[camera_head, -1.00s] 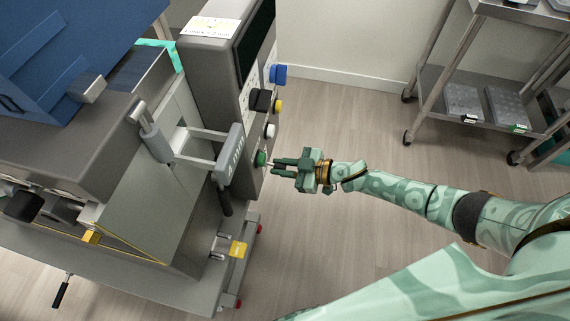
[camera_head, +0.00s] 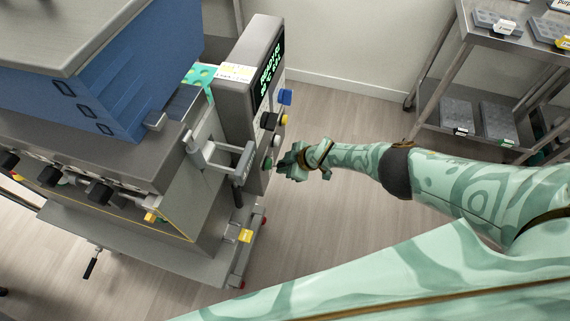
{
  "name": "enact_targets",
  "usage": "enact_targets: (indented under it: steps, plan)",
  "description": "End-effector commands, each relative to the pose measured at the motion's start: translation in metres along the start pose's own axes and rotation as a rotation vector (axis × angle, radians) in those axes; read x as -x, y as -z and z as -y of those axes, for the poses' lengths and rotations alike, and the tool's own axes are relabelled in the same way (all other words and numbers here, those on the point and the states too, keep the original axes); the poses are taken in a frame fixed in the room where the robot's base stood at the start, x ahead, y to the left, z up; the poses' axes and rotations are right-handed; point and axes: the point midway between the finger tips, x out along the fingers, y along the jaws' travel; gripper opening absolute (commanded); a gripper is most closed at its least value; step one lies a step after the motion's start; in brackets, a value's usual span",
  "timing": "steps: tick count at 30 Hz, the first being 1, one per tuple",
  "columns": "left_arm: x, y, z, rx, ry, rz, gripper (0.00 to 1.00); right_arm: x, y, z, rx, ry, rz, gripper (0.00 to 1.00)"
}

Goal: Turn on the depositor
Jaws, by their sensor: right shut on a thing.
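The depositor (camera_head: 205,225) is a large grey machine on the left with a tall control panel (camera_head: 248,128) facing right. The panel's display (camera_head: 270,72) is lit with green text. A green button (camera_head: 267,163) sits low on the panel. My right gripper (camera_head: 280,165) reaches in from the right at this button, its fingers shut on it; the fingertips are small and partly hidden. My left gripper is not in view.
Above the green button are a white button (camera_head: 276,141), a black knob (camera_head: 268,121), a yellow button (camera_head: 284,119) and a blue knob (camera_head: 285,97). A metal cart (camera_head: 440,85) with trays stands at the upper right. Open floor lies between.

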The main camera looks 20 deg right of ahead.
Motion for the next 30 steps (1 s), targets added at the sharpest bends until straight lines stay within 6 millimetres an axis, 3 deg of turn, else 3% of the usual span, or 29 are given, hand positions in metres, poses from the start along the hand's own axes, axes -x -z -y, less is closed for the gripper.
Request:
enact_targets:
  steps: [15, 16, 18, 26, 30]
  plan:
    - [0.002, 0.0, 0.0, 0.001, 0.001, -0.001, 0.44, 0.0, 0.0, -0.001, 0.003, 0.0, 0.013, 0.0]
    - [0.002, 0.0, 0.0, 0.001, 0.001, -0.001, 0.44, 0.0, 0.0, -0.001, 0.002, 0.0, 0.013, 0.25]
    - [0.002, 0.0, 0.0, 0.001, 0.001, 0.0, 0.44, 0.0, 0.0, -0.001, 0.002, 0.001, 0.013, 0.39]
    - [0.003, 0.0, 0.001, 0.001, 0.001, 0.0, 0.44, 0.001, 0.0, 0.0, 0.002, 0.002, 0.012, 0.39]
    - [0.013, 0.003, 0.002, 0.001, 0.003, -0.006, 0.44, 0.012, 0.002, -0.001, 0.001, 0.0, 0.012, 0.39]
